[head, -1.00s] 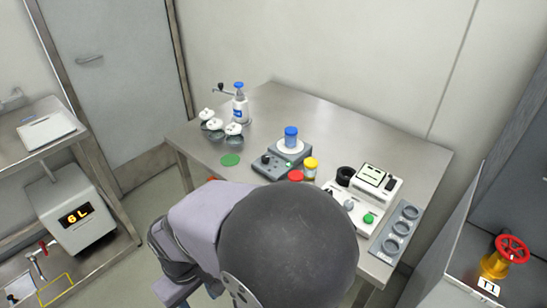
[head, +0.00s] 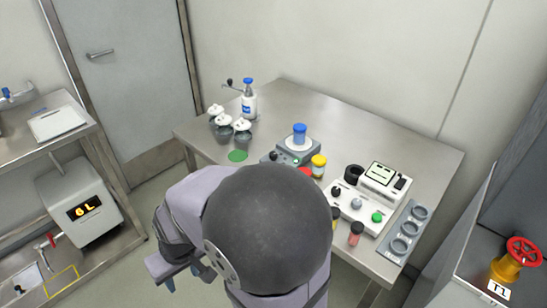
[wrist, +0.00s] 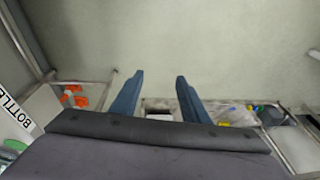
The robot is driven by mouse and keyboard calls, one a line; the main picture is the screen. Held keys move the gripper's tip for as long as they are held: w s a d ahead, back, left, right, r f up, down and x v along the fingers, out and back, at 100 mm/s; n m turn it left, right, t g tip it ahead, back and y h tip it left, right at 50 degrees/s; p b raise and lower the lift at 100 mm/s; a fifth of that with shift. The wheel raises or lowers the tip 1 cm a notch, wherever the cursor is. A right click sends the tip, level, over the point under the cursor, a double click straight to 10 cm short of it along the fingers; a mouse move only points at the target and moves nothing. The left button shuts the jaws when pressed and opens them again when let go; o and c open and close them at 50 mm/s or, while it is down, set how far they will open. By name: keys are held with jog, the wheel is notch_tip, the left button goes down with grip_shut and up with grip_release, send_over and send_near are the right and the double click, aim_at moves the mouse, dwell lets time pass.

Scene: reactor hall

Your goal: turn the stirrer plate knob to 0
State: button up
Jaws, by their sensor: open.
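The stirrer plate (head: 292,157) is a grey box on the metal table, with a pale round top. A blue-capped jar (head: 300,134) stands on it. Its dark knob (head: 273,156) shows at the left of its front face, and my arm covers the lower front. The knob's setting is too small to read. In the wrist view my gripper (wrist: 157,92) has two blue-grey fingers apart with nothing between them. The stirrer plate is not recognisable there.
A yellow-lidded jar (head: 318,166) stands right of the plate. A white instrument (head: 352,205) and a grey ring rack (head: 404,235) are further right. Lidded pots (head: 222,126), a pump bottle (head: 249,103) and a green disc (head: 238,156) are left. The table's back is clear.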

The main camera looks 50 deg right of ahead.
jog(key=w+d+m+t+h+b, duration=0.2)
jog(key=w+d+m+t+h, duration=0.15)
jog(key=w+d, duration=0.55)
jog(key=w+d+m+t+h+b, duration=0.25)
jog(key=w+d+t, duration=0.2)
jog(key=w, duration=0.85)
jog(key=s+d+m+g+h+b, duration=0.1)
jog(key=d+m+h, duration=0.1)
jog(key=d, duration=0.5)
jog(key=s+d+r+m+g+h+b, duration=0.1)
jog(key=s+d+m+g+h+b, duration=0.1)
jog(key=d, duration=0.5)
jog(key=s+d+m+g+h+b, duration=0.1)
jog(key=d+m+g+h, duration=0.1)
jog(key=d+h, duration=0.4)
jog(key=shift+s+d+r+m, duration=0.15)
jog(key=shift+s+d+m, duration=0.25)
jog(key=shift+d+m, duration=0.4)
jog(key=s+d+g, duration=0.1)
jog(key=s+m+g+h, duration=0.1)
jog(key=s, duration=0.1)
jog(key=s+d+m+g+h+b, duration=0.1)
jog(key=shift+s+d+r, duration=0.15)
jog(key=shift+s+d, duration=0.05)
jog(key=shift+d, duration=0.15)
jog(key=shift+s+d+g+h, duration=0.2)
jog(key=shift+s+g+h, duration=0.15)
jog(key=shift+g, duration=0.15)
